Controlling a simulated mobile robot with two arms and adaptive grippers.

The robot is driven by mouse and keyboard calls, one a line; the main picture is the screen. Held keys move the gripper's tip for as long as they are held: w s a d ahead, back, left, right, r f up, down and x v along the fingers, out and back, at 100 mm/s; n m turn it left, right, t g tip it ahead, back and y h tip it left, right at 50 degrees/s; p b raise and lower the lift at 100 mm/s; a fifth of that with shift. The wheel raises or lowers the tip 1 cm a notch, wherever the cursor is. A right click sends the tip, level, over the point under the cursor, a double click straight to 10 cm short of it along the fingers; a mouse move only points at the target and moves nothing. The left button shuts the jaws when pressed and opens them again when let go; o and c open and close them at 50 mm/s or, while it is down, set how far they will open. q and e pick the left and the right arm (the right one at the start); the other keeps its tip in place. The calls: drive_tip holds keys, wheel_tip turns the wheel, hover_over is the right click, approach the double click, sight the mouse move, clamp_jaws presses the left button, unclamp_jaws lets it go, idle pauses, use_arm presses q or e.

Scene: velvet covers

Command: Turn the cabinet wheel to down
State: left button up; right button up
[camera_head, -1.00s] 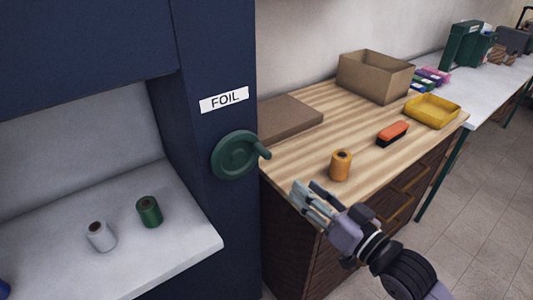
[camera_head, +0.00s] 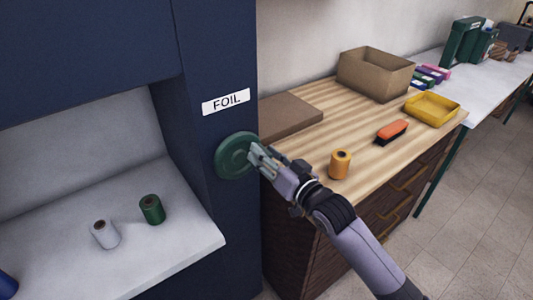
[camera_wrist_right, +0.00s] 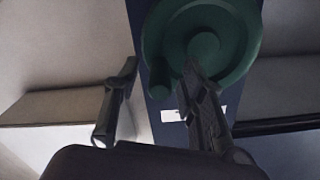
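The green cabinet wheel (camera_head: 232,155) is mounted on the dark blue cabinet post, below the FOIL label. Its handle stuck out on the right side in the earlier frame and is now covered by my right gripper in the head view. My right gripper (camera_head: 260,155) is at the right edge of the wheel. In the right wrist view the wheel (camera_wrist_right: 235,25) is close up and its handle (camera_wrist_right: 157,85) shows between the two spread fingers of the gripper (camera_wrist_right: 161,66). The fingers do not look closed on the handle. My left gripper is not in view.
The cabinet (camera_head: 205,190) has a light shelf with a white spool (camera_head: 106,236) and a green spool (camera_head: 152,210). On the wooden counter beside it are an orange spool (camera_head: 340,165), a brush (camera_head: 391,132), a yellow tray (camera_head: 449,122) and a cardboard box (camera_head: 376,75).

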clamp_jaws()
idle(0.4)
idle(0.4)
